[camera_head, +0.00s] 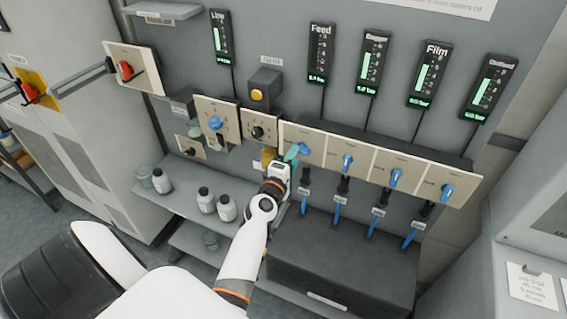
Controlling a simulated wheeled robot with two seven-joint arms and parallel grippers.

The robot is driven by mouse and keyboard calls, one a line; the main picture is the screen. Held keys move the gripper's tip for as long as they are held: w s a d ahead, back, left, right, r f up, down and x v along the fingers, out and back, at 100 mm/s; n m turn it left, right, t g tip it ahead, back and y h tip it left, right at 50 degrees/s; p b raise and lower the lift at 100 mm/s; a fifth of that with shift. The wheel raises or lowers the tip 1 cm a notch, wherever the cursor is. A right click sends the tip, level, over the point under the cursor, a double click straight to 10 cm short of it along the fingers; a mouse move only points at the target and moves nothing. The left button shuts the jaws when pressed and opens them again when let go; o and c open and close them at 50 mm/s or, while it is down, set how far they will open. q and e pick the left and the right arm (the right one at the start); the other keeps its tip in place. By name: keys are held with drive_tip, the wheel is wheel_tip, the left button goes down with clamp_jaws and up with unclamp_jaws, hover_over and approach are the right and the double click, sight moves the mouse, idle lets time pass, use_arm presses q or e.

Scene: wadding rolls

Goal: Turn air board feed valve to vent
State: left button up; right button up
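The air board carries a row of blue-handled valves on beige plates. The valve below the Feed gauge (320,52) has a blue handle (305,149) on the left end of the long plate row. My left gripper (292,154) reaches up from below, with its teal fingertips at the left side of that handle. The fingertips overlap the handle's edge in the head view, so I cannot tell whether they touch or grip it. The plate's lettering is too small to read. My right gripper is out of view.
More blue valves (348,162) line up to the right, with blue hoses (340,208) below. A dark box (340,262) sits under them. Bottles (206,200) stand on the shelf at left. A yellow button box (262,90) and red switch (126,70) are above left.

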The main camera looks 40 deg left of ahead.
use_arm(q)
drive_tip(key=b+v, duration=0.1)
drive_tip(key=v, duration=0.8)
drive_tip(key=shift+s+d, duration=0.1)
drive_tip(key=s+d+f+m+g+h, duration=0.25)
drive_tip(key=d+f+m, duration=0.25)
drive_tip(key=f, duration=0.9)
drive_tip(key=s+d+f+m+g+h, duration=0.2)
drive_tip(key=d+f+m+g, duration=0.3)
drive_tip(key=f, duration=0.9)
drive_tip(key=s+d+f+m+g+b, duration=0.1)
drive_tip(key=s+d+f+m+g, duration=0.15)
drive_tip(key=s+f, duration=0.45)
drive_tip(key=s+d+f+m+g, duration=0.1)
drive_tip(key=s+d+f+m, duration=0.15)
drive_tip(key=s+f, duration=0.35)
drive_tip(key=s+a+f+m+g, duration=0.1)
drive_tip(key=s+f+m, duration=0.3)
drive_tip(key=s, duration=0.7)
drive_tip(key=s+a+f+m+g, duration=0.2)
drive_tip(key=s+f+m+g, duration=0.2)
drive_tip(key=s, duration=0.7)
wheel_tip(320, 180, down, 2)
drive_tip(key=shift+s+a+f+g, duration=0.1)
drive_tip(key=shift+s+a+g, duration=0.15)
drive_tip(key=shift+g, duration=0.05)
